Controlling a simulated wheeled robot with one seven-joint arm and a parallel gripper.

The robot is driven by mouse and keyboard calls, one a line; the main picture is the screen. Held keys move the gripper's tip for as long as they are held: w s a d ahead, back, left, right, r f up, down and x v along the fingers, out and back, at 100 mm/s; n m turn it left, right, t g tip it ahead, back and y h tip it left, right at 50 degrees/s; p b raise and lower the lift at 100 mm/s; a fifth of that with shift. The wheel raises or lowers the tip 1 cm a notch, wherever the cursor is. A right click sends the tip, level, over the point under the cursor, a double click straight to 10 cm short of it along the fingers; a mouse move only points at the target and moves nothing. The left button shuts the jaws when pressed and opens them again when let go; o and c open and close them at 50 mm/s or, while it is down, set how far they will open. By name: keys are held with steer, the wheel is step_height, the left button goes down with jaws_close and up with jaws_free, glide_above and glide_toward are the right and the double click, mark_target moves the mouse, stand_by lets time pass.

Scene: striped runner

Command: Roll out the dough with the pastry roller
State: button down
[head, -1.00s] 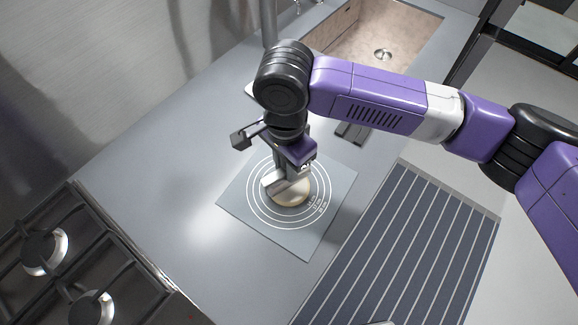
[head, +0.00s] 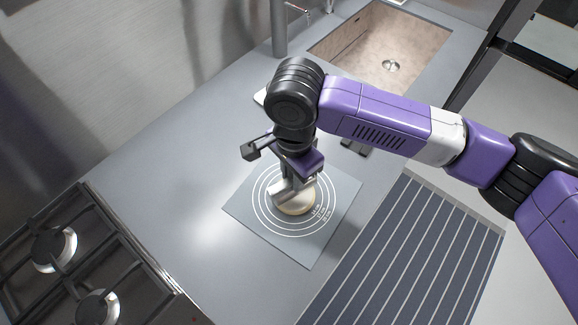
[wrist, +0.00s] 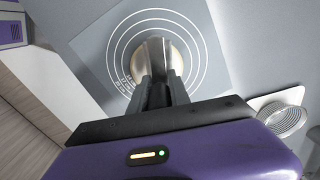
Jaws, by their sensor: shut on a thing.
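The dough (head: 298,206) is a pale round disc on a grey mat (head: 245,213) with white printed rings. In the wrist view the dough (wrist: 181,50) shows partly behind the roller, near the middle of the rings. The pastry roller (head: 283,191) is a grey metal cylinder. It also shows in the wrist view (wrist: 157,55), lying over the dough. My gripper (head: 292,178) is shut on the roller and points down above the mat. In the wrist view my gripper's fingers (wrist: 158,88) close on the roller's near part. Whether the roller presses on the dough I cannot tell.
A sink (head: 380,45) with a tap (head: 279,30) lies at the back. A gas hob (head: 75,265) is at the lower left. A round metal-rimmed item (wrist: 285,115) sits beside the mat.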

steer(key=shift+s+d, duration=0.15)
steer(key=shift+s, duration=0.25)
steer(key=shift+s+d+p, duration=0.35)
steer(key=shift+s+p, duration=0.05)
steer(key=shift+s, duration=0.2)
steer(key=shift+s+d+p, duration=0.3)
steer(key=shift+s+p, duration=0.05)
steer(key=shift+s, duration=0.2)
steer(key=shift+w+a, duration=0.1)
steer(key=shift+w+a+f, duration=0.1)
steer(key=shift+w+a, duration=0.2)
steer(key=shift+w, duration=0.3)
steer(key=shift+w+a+f, duration=0.1)
steer(key=shift+w+a, duration=0.2)
steer(key=shift+w, duration=0.25)
steer(key=shift+w+a+r+p, duration=0.1)
steer(key=shift+w+a+p, duration=0.15)
steer(key=shift+w, duration=0.4)
steer(key=shift+w+a+p, duration=0.15)
steer(key=shift+w+a, duration=0.2)
steer(key=shift+w, duration=0.25)
